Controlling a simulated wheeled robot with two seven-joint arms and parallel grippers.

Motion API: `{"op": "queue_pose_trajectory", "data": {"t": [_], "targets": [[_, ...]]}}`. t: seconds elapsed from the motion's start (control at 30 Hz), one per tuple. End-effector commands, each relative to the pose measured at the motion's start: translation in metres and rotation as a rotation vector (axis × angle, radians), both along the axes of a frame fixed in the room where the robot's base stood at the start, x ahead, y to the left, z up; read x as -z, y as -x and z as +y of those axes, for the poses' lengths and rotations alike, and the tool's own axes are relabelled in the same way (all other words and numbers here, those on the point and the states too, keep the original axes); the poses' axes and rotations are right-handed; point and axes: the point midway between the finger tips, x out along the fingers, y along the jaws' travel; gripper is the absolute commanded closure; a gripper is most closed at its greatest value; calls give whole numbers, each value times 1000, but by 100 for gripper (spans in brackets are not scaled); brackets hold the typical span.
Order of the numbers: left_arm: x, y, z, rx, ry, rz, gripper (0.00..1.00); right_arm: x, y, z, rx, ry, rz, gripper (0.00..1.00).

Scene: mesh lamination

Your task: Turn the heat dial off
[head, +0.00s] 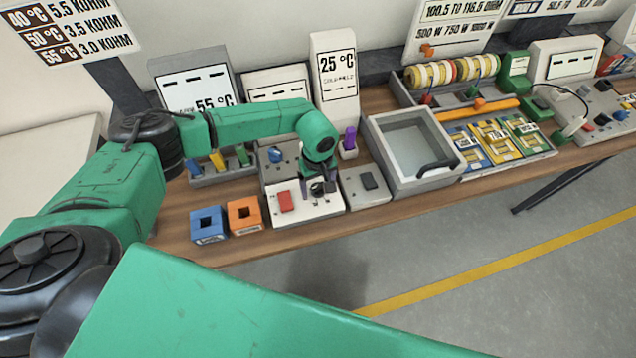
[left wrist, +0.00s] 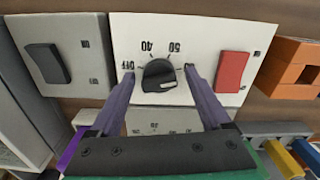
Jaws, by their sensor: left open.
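The heat dial (left wrist: 159,74) is a round black knob on a white panel (left wrist: 205,35), with OFF, 40 and 50 printed around it in the left wrist view. My left gripper (left wrist: 159,71) is open, its two purple fingers on either side of the dial; I cannot tell whether they touch it. I cannot tell clearly which mark the dial points to. In the head view my left gripper (head: 318,188) is over the white panel (head: 305,211) and mostly hides the dial. My right gripper is not in view.
A red switch (left wrist: 232,71) is on the same panel beside the fingers. A grey box with a black rocker switch (left wrist: 48,64) stands next to it. Orange (head: 244,216) and blue (head: 207,225) blocks and a grey basin (head: 380,130) flank the panel on the wooden bench.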

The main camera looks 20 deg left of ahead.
Motion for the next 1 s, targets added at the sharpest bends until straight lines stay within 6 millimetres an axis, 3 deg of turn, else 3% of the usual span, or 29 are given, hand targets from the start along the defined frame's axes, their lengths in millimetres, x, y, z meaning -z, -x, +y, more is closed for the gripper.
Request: {"op": "queue_pose_trajectory", "data": {"t": [0.07,0.27,0.67,1.0], "targets": [[0,0,0,0,0,0,23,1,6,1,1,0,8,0],[-1,0,0,0,0,0,99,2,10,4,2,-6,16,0],[1,-1,0,-59,0,-2,100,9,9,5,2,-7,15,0],[3,-2,1,-291,-1,-3,100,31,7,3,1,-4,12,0]]}}
